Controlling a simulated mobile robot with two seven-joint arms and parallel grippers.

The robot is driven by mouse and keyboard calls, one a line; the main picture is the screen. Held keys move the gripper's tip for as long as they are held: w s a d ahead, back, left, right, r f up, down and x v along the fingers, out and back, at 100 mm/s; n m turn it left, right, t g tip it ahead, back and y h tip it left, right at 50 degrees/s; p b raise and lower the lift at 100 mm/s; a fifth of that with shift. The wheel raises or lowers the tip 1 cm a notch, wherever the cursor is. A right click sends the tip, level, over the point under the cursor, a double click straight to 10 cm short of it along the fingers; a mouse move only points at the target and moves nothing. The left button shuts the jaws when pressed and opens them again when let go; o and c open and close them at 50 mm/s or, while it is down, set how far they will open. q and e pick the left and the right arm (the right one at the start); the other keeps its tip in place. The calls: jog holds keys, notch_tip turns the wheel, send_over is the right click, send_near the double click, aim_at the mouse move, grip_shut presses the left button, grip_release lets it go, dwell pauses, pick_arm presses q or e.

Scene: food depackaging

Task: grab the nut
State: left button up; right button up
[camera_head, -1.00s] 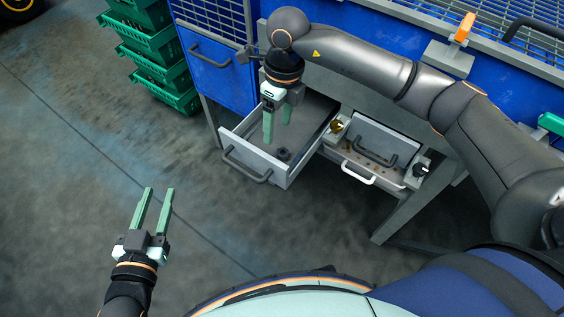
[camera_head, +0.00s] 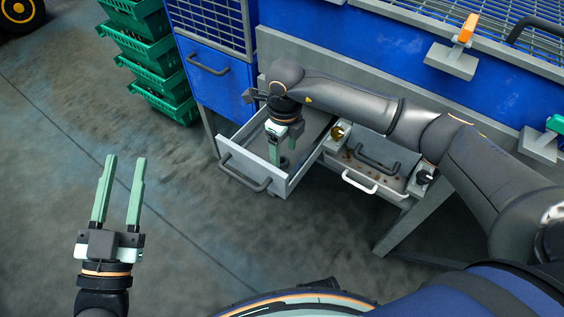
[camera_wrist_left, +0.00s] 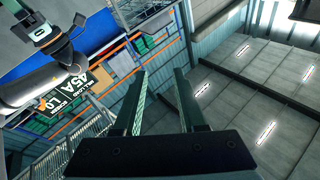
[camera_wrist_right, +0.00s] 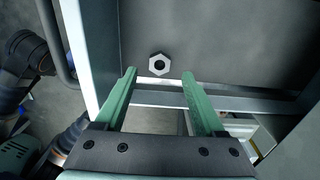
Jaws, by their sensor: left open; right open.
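The nut (camera_wrist_right: 159,64), a hexagon with a dark hole, lies on the grey floor of the open drawer (camera_head: 238,172). In the right wrist view it sits just beyond my right gripper's fingertips (camera_wrist_right: 159,76), centred between them and not held. In the head view my right gripper (camera_head: 283,157) points down into the drawer, near its front, and largely hides the nut. Its green fingers are open. My left gripper (camera_head: 123,160) is open and empty above the floor at left; it also shows in the left wrist view (camera_wrist_left: 161,72).
The drawer walls stand close around my right gripper. To the right is a tray with a white handle (camera_head: 360,182) and small brown pieces. Green crates (camera_head: 150,60) are stacked at the back left. The floor (camera_head: 190,220) in front is clear.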

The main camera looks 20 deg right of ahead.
aim_at(282, 163)
notch_tip(282, 163, down, 3)
jog(key=shift+r, duration=0.1)
pick_arm(q)
jog(key=shift+m+t+h, duration=0.7)
jog(key=shift+h, duration=0.2)
jog(key=r, duration=0.1)
jog(key=s+r, duration=0.1)
jog(key=r, duration=0.2)
jog(key=shift+s+d, duration=0.2)
jog(key=shift+s, duration=0.05)
pick_arm(e)
jog(key=shift+c, duration=0.3)
grip_shut()
